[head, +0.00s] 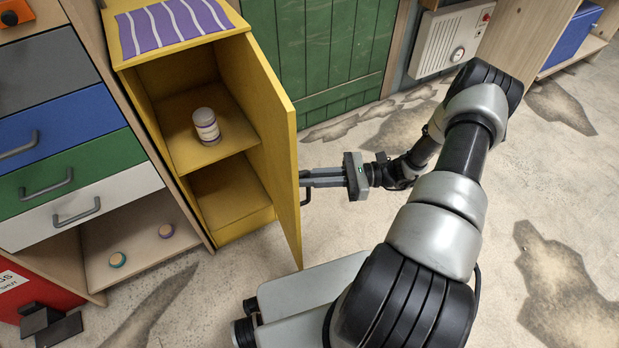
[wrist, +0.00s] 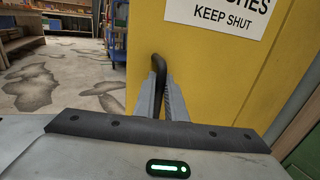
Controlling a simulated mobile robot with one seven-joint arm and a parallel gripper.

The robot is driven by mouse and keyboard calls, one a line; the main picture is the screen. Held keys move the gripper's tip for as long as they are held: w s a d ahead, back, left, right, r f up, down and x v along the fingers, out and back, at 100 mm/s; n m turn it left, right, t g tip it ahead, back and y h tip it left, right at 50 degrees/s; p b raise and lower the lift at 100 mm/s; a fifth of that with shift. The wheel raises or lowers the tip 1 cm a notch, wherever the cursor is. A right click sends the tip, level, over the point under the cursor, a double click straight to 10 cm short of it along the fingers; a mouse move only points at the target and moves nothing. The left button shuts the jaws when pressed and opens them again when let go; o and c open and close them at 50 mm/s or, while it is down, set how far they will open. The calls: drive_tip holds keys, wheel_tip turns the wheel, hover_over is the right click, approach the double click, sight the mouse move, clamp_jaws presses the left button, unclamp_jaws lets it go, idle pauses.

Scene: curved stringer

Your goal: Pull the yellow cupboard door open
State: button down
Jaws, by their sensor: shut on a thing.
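The yellow cupboard (head: 160,95) stands at the upper left in the head view, with its inside and a shelf showing. Its yellow door (head: 275,150) is swung well open, hinged on the right side of the cupboard. My gripper (head: 307,180) is at the outer face of the door, at the dark handle (head: 306,196). In the wrist view the fingers of my gripper (wrist: 165,95) are closed around the dark curved handle (wrist: 158,66). The yellow door (wrist: 220,75) fills the right of that view, with a white sign (wrist: 218,14) reading "KEEP SHUT".
A white jar (head: 206,126) stands on the cupboard shelf. A striped purple cloth (head: 172,24) lies on top. A drawer unit (head: 70,130) is at the left. A green panelled wall (head: 335,50) and a white heater (head: 449,40) are behind. The floor (head: 515,200) is clear at the right.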

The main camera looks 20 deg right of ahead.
drive_tip(key=shift+w+d, duration=0.15)
drive_tip(key=shift+d, duration=0.05)
idle(0.3)
drive_tip(key=c, duration=2.1)
unclamp_jaws()
drive_tip(key=v, duration=1.7)
drive_tip(key=shift+d, duration=0.2)
